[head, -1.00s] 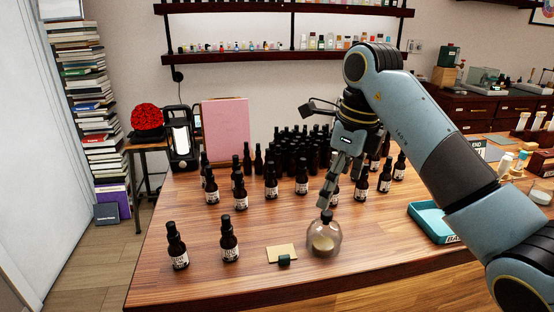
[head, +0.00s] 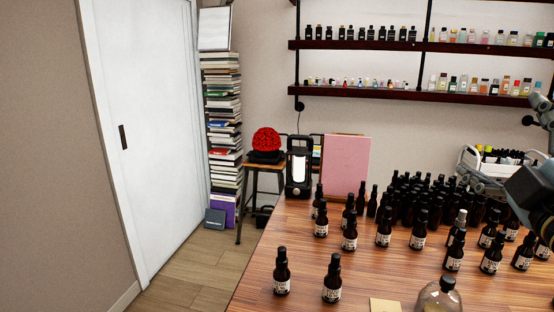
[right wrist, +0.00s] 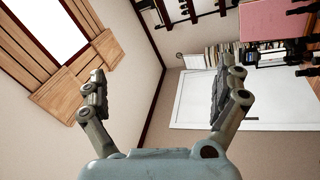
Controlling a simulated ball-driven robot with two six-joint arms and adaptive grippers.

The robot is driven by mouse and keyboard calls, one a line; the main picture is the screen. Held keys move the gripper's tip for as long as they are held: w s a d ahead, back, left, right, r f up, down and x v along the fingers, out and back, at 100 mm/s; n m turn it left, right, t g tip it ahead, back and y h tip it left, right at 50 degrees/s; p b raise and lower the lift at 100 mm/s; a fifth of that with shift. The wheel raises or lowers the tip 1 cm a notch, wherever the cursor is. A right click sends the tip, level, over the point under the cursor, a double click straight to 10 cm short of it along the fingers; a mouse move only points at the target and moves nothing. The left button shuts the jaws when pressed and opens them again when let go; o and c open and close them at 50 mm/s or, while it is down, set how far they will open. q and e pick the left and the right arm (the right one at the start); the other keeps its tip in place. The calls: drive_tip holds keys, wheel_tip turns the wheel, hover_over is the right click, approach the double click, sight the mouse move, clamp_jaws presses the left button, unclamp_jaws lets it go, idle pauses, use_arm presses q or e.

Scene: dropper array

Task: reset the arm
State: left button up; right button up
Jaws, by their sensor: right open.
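My right gripper (right wrist: 160,92) is open and empty in the right wrist view, its two fingers wide apart with only the room behind them. In the head view my right gripper (head: 540,108) is partly in view at the right edge, raised above the table and clear of the bottles. A clear round flask (head: 438,296) with a dark stopper stands at the table's front, cut by the bottom edge. My left gripper is in neither view.
Dark labelled bottles (head: 332,280) stand about the wooden table (head: 300,256), with a dense group behind. A pink board (head: 347,166) and a black lantern (head: 299,168) stand at the back left. Shelves of small bottles hang above. A white door (head: 150,130) is at left.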

drive_tip(key=s+d+f+m+g+h, duration=0.1)
drive_tip(key=s+d+f+m+g, duration=0.1)
drive_tip(key=s+f+m+g, duration=0.45)
drive_tip(key=s+d+f+m+g+h, duration=0.1)
drive_tip(key=s+d+f+m+g, duration=0.15)
drive_tip(key=f, duration=0.75)
drive_tip(key=s+a+f+m+g+y, duration=0.1)
drive_tip(key=s+a+f+g+y, duration=0.1)
drive_tip(key=s+a+f+g, duration=0.45)
drive_tip(key=s+a+f+m+g+y, duration=0.1)
drive_tip(key=s+a+f+g+y, duration=0.15)
drive_tip(key=s, duration=0.65)
drive_tip(key=d+f+b, duration=0.1)
drive_tip(key=f+b, duration=0.2)
drive_tip(key=f, duration=0.9)
drive_tip(key=s+d+f+b, duration=0.1)
drive_tip(key=f+b, duration=0.3)
drive_tip(key=f, duration=0.8)
drive_tip(key=d+f+b, duration=0.2)
drive_tip(key=f+b, duration=0.1)
drive_tip(key=f, duration=0.9)
drive_tip(key=s+f+g+b, duration=0.1)
drive_tip(key=s+f+b, duration=0.2)
drive_tip(key=s+f, duration=0.6)
drive_tip(key=s+f+b, duration=0.4)
drive_tip(key=s+f, duration=0.5)
drive_tip(key=f, duration=0.6)
drive_tip(key=shift+s+d+m+g, duration=0.3)
drive_tip(key=shift+s+m+g, duration=0.1)
